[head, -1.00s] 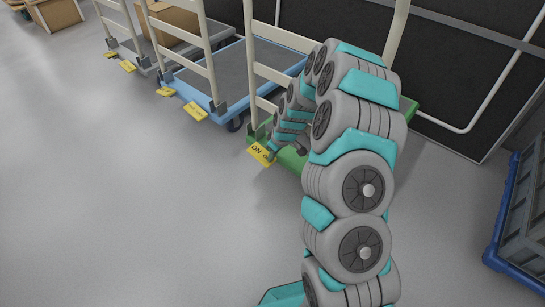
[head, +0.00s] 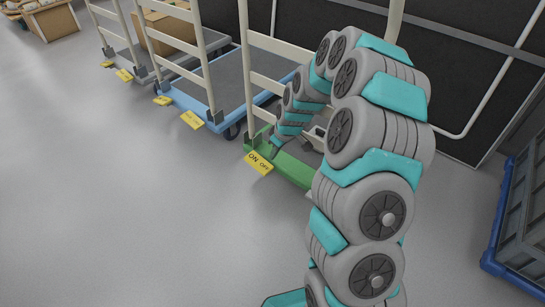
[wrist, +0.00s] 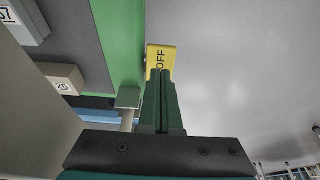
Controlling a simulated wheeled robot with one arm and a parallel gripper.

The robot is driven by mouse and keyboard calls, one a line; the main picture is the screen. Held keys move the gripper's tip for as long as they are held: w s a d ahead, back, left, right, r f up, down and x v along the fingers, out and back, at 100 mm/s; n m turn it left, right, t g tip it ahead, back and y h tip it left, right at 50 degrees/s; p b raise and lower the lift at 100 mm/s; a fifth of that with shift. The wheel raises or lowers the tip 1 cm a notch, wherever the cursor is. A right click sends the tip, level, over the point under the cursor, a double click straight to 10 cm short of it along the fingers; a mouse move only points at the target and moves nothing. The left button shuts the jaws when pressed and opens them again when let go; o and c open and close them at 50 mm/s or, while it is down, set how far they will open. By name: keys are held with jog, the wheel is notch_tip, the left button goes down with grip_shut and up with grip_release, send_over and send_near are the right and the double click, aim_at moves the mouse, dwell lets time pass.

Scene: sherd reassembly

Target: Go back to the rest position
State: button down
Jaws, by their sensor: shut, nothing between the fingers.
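My gripper (wrist: 162,78) is shut and empty in the wrist view, its two dark green fingers side by side. The fingertips lie just below or over the edge of a yellow pedal (wrist: 161,53) marked OFF; I cannot tell whether they touch it. In the head view my arm reaches over the green cart (head: 297,170), and its far end is low by the cart's near left corner. The gripper's fingers are hard to make out there. The yellow ON/OFF pedal (head: 260,163) sticks out from that corner.
A blue cart (head: 190,95) and a grey cart carrying a cardboard box (head: 168,33) stand to the left, with yellow pedals. A blue-framed grey crate (head: 522,220) stands at the right. A dark wall (head: 465,85) is behind. The floor at front left is clear.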

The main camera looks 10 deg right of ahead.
dwell(0.4)
jog(key=s+a+r+m+g+p, duration=0.1)
jog(key=s+a+r+p, duration=0.1)
jog(key=s+r, duration=0.65)
jog(key=s+a+r+m+g+p, duration=0.1)
jog(key=s+a+r+p, duration=0.15)
jog(key=s+r, duration=0.6)
jog(key=s+r+m+g+p, duration=0.1)
jog(key=s+r, duration=0.2)
jog(key=s, duration=0.5)
jog(key=s+d+r+m+g+h+p, duration=0.1)
jog(key=s+r, duration=0.3)
jog(key=s, duration=0.4)
jog(key=s+r+m+h+p, duration=0.1)
jog(key=s+r+m, duration=0.2)
jog(key=s, duration=0.6)
jog(key=shift+d+r+g+p, duration=0.3)
jog(key=shift+d+r+g, duration=0.1)
jog(key=shift+r, duration=0.25)
